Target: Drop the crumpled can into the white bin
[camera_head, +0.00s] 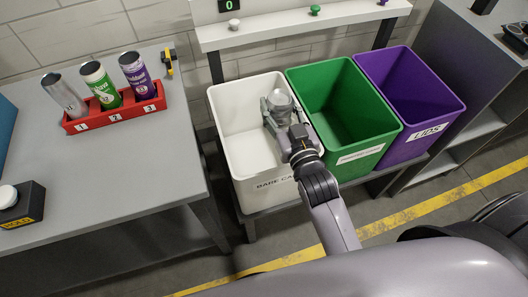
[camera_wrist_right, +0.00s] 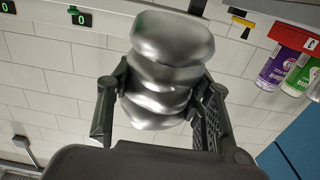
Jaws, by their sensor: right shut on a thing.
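The crumpled can (camera_wrist_right: 170,70) is bare silver metal with deep dents. My right gripper (camera_wrist_right: 160,105) is shut on it, with a finger on each side of the can in the right wrist view. In the head view the can (camera_head: 279,101) and my right gripper (camera_head: 277,118) are over the right part of the white bin (camera_head: 228,101), near the green bin's wall. The white bin's front label is partly hidden by my arm; its visible floor is empty. My left gripper is not in view.
A green bin (camera_head: 385,138) and a purple bin (camera_head: 445,103) stand right of the white one. A shelf (camera_head: 300,24) with buttons runs behind. On the left table, a red rack (camera_head: 120,116) holds three cans.

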